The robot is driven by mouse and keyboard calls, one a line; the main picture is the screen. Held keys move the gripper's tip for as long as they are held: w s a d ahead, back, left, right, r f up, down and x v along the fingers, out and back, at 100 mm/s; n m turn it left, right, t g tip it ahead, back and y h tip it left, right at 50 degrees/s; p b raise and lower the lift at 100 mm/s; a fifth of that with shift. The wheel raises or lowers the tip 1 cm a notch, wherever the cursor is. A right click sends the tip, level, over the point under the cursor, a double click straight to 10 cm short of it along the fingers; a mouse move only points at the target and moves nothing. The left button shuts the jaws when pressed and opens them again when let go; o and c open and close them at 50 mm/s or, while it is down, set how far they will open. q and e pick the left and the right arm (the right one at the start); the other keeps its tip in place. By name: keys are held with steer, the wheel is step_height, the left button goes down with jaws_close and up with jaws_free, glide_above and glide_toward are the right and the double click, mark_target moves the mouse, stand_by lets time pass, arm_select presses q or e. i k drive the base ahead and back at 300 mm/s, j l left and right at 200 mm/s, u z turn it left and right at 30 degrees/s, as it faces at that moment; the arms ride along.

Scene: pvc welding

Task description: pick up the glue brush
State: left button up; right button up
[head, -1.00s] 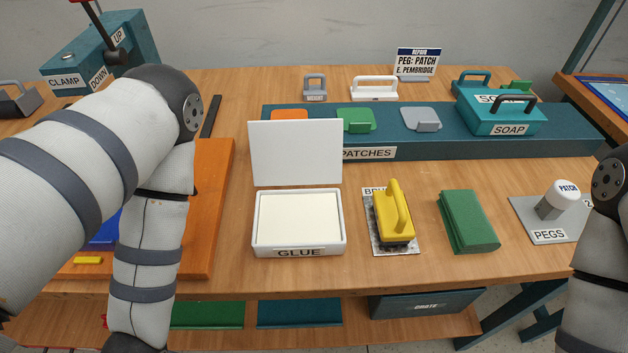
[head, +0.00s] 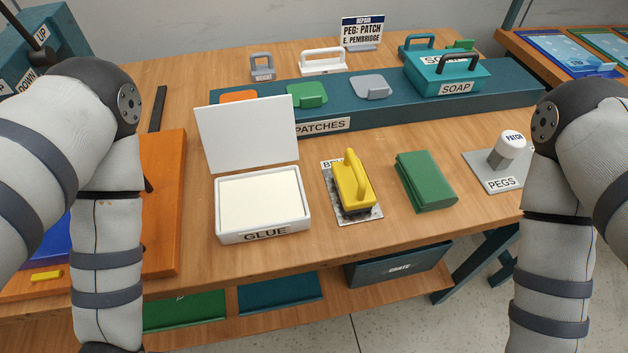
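The glue brush is a yellow block with an arched yellow handle and a dark underside (head: 352,184). It sits on a speckled grey plate (head: 366,217) whose label is partly hidden behind it. The white glue box (head: 262,207) stands to its left with its lid up and a cream pad inside. Both of my arms show at the left and right sides, hanging down past the bottom edge. Neither gripper is in the picture, and nothing touches the brush.
A folded green cloth (head: 426,181) lies right of the brush. A pegs plate (head: 494,179) holds a white-capped peg (head: 507,150). A teal patches rack (head: 345,119) with a soap carrier (head: 447,74) runs behind. An orange board (head: 162,205) lies left. Bare wood surrounds the brush plate.

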mark_target(356, 194)
steer(key=u, duration=1.5)
steer(key=k+l+z, duration=0.1)
steer(key=z, duration=1.35)
steer(key=k+l+u, duration=0.2)
steer(key=u, duration=0.15)
steer(key=k+l+u, duration=0.2)
steer(key=u, duration=0.15)
steer(key=k+l+u, duration=0.3)
steer(key=i, duration=0.4)
